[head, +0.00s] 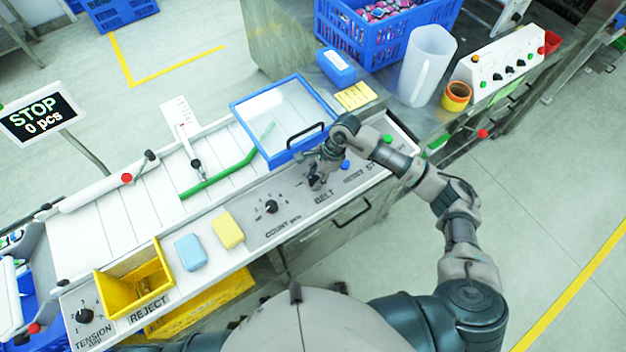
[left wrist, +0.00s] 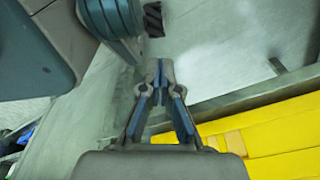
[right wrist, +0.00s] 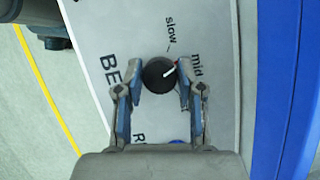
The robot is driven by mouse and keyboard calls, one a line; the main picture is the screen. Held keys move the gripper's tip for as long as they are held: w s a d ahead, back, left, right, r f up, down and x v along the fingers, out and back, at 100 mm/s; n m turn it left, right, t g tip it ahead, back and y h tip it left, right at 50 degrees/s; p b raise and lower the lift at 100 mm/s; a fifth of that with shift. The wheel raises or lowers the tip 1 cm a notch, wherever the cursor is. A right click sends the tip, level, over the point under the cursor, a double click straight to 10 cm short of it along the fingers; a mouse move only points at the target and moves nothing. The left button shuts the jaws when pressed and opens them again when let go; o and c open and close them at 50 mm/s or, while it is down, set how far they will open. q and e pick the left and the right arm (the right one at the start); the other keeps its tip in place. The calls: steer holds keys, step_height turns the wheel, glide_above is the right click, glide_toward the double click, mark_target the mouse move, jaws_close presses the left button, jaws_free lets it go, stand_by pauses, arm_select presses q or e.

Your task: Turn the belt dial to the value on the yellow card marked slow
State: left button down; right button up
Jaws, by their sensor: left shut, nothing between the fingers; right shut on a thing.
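The belt dial (right wrist: 157,76) is a round black knob with a white pointer line. In the right wrist view its pointer aims up and right, near the "mid" label (right wrist: 197,66) and away from the "slow" label (right wrist: 170,28). My right gripper (right wrist: 158,88) is shut on the dial, one finger on each side. In the head view my right gripper (head: 315,180) hides most of the dial above the word BELT. The yellow cards (head: 356,96) lie beside the blue-framed lid; their writing is too small to read. My left gripper (left wrist: 160,66) is shut and empty.
The blue-framed clear lid (head: 284,118) stands close behind my right gripper. A count dial (head: 271,207), a yellow sponge-like block (head: 228,230) and a blue one (head: 190,252) are to the left.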

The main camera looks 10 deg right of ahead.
steer(key=n+b, duration=0.2)
steer(key=f+n+g+b, duration=0.1)
steer(key=b, duration=0.1)
steer(key=shift+w+d, duration=0.15)
steer(key=shift+d, duration=0.1)
steer(key=n+b, duration=0.1)
steer(key=n+g+h+b, duration=0.1)
steer(key=n+b, duration=0.1)
steer(key=shift+r, duration=0.3)
arm_select(q)
steer(key=w+r, duration=0.4)
steer(key=r, duration=0.6)
steer(key=w+d+r+t, duration=0.1)
steer(key=w+r, duration=0.3)
steer(key=r, duration=0.6)
steer(key=shift+r+b, duration=0.25)
steer(key=shift+b, duration=0.15)
arm_select(e)
steer(key=shift+r+n, duration=0.15)
steer(key=shift+n, duration=0.15)
arm_select(q)
steer(key=shift+w, duration=0.1)
